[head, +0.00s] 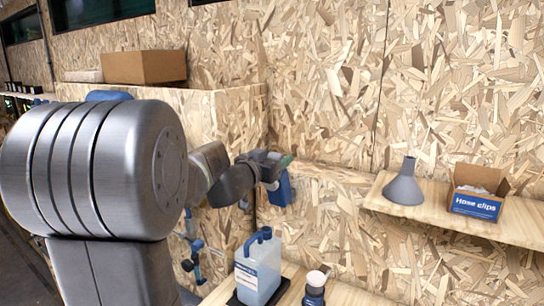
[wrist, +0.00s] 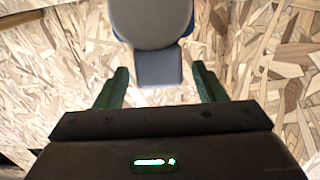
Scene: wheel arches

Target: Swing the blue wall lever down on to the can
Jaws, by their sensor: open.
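The blue lever (head: 283,188) is by the wall in the head view, beside and just below my gripper (head: 274,162). In the wrist view a grey-blue block (wrist: 158,70) under a rounded grey part shows between my two green fingers (wrist: 160,84); it appears to be the lever. The fingers are apart, with gaps on both sides, and I see no grip on it. The can (head: 258,268), pale with a blue handle and cap, stands upright below on a black base. The lever is above the can and apart from it. My arm hides part of the wall.
A bottle with a white top (head: 315,286) stands right of the can. A shelf (head: 415,208) at right holds a grey funnel (head: 404,185) and a hose clips box (head: 478,192). A blue fitting (head: 194,258) is on the wall at left. A cardboard box (head: 144,66) sits on the ledge.

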